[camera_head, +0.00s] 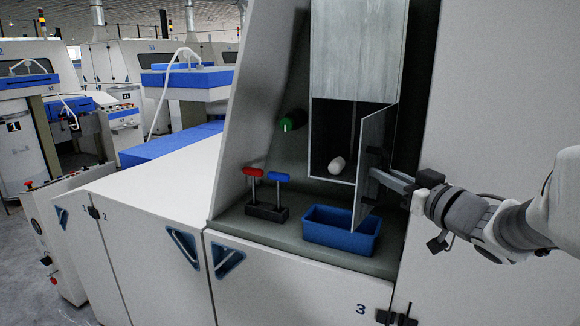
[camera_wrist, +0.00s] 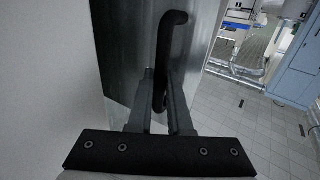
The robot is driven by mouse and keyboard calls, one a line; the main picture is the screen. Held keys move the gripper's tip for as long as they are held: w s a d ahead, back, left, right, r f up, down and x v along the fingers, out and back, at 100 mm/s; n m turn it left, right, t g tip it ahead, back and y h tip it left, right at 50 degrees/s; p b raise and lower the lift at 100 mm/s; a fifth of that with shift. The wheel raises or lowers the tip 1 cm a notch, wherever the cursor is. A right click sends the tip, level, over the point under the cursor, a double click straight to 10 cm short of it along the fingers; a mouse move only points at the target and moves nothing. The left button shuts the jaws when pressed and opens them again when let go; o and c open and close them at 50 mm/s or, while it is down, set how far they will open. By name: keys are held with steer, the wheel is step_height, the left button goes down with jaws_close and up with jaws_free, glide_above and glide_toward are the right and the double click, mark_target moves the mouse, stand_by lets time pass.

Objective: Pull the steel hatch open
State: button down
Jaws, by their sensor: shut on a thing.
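The steel hatch (camera_head: 369,160) stands partly open, swung outward on the right side of a grey metal chute (camera_head: 356,50). Its dark opening shows to the left of the hatch, with a whitish rounded object (camera_head: 337,165) inside. My gripper (camera_head: 372,172) reaches in from the right at the hatch's outer face. In the wrist view the hatch (camera_wrist: 135,45) fills the upper middle, and my gripper (camera_wrist: 160,95) is shut on its black bar handle (camera_wrist: 160,50). In the head view the handle is mostly hidden by the gripper.
A blue bin (camera_head: 341,231) sits on the ledge below the hatch. Left of it, a red-topped tool (camera_head: 253,172) and a blue-topped tool (camera_head: 279,177) stand in a black holder (camera_head: 266,212). A green knob (camera_head: 292,121) is on the back panel. A white machine wall (camera_head: 480,100) stands right.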

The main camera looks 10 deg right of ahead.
steer(key=shift+s+d+r, duration=0.1)
steer(key=shift+s+d, duration=0.15)
steer(key=shift+d, duration=0.25)
steer(key=shift+s+d, duration=0.2)
steer(key=shift+d, duration=0.3)
steer(key=c, duration=0.8)
jaws_free()
steer(key=shift+c, duration=0.2)
steer(key=shift+a, duration=0.1)
